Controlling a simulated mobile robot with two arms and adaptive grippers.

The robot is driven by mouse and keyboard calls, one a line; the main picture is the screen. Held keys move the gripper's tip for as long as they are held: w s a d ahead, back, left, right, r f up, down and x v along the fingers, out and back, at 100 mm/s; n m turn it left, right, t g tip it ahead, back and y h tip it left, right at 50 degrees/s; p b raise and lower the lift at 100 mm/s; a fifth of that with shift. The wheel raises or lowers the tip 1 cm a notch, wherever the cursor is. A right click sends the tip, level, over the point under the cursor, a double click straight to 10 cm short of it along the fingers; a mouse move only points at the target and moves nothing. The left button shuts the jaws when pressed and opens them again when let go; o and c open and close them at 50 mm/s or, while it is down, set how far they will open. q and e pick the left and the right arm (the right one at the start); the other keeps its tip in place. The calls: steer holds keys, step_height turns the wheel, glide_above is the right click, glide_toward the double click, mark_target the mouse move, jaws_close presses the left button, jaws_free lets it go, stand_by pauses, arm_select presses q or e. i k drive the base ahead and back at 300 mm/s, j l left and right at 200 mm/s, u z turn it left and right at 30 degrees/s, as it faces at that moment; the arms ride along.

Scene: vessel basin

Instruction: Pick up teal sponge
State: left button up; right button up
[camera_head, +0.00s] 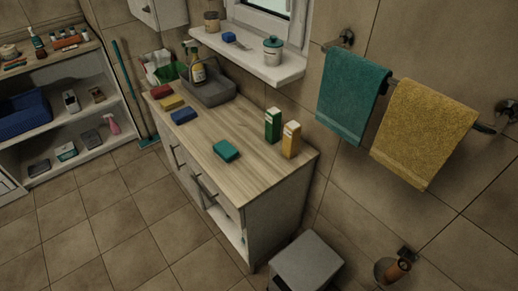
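The teal sponge (226,150) lies flat on the wooden counter (205,170), near its front edge and right of the middle. Nothing touches it and its top is fully visible. Neither of my grippers shows in the head view.
Blue, yellow and red sponges (183,116) lie toward the counter's far left, by a grey basin (212,91). A green carton (273,125) and an orange carton (290,140) stand right of the teal sponge. A grey stool (305,262) stands at the cabinet's right end. Floor in front is clear.

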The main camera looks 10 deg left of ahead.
mark_target(223, 150)
steer(key=i+j+z, duration=0.1)
steer(key=j+z, duration=0.7)
steer(key=i+j+z, duration=0.1)
steer(key=j+z, duration=0.3)
steer(key=l, duration=0.15)
